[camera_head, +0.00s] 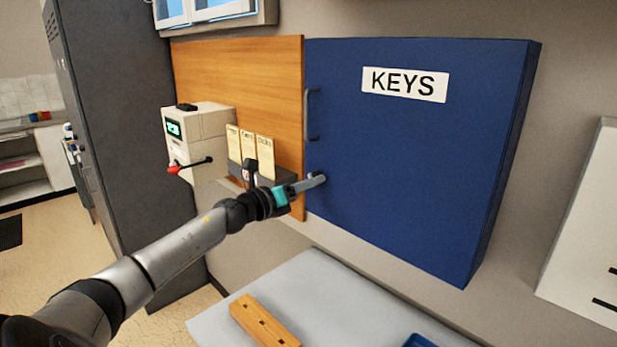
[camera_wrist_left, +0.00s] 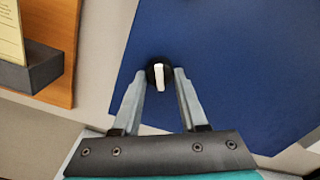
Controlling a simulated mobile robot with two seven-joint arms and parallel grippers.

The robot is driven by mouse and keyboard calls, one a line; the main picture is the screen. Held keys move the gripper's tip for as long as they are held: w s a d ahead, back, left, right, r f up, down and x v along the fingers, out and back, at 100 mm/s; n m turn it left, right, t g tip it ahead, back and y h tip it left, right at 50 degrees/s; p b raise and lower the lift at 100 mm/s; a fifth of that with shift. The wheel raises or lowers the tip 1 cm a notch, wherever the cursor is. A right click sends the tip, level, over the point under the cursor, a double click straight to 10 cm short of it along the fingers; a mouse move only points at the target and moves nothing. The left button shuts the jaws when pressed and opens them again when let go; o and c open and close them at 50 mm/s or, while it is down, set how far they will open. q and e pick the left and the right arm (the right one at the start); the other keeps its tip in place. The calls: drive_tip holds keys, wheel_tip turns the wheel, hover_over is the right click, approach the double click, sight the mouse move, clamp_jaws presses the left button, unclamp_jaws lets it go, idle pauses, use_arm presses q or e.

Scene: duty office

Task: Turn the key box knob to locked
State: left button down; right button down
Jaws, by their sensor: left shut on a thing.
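The blue key box (camera_head: 420,150) hangs on the wall with a white KEYS label and a dark handle at its left edge. Its knob (camera_wrist_left: 158,75) is round and black with a white pointer bar, near the box's lower left corner. In the left wrist view the bar runs nearly straight up and down in the picture. My left gripper (camera_head: 318,178) reaches the knob from the left, and its fingers (camera_wrist_left: 161,85) are shut on it from both sides. In the head view the gripper hides most of the knob. My right gripper is not in view.
A wooden board (camera_head: 240,85) left of the box carries a card rack (camera_head: 275,182) with cards. A time clock (camera_head: 200,130) with a red-tipped lever stands beside it. Below is a grey table (camera_head: 325,290) with a wooden block (camera_head: 264,321) and a blue tray (camera_head: 419,341).

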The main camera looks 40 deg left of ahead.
use_arm(q)
drive_tip(key=n+p, duration=0.3)
drive_tip(key=n, duration=0.3)
drive_tip(key=n+p, duration=0.4)
drive_tip(key=n, duration=0.2)
drive_tip(key=shift+d+r, duration=0.1)
drive_tip(key=shift+r, duration=0.1)
drive_tip(key=shift+n, duration=0.3)
drive_tip(key=shift+c, duration=2.2)
unclamp_jaws()
drive_tip(key=s+a, duration=0.1)
drive_tip(key=s, duration=1.4)
drive_tip(key=shift+s+a, duration=0.15)
drive_tip(key=shift+f, duration=0.1)
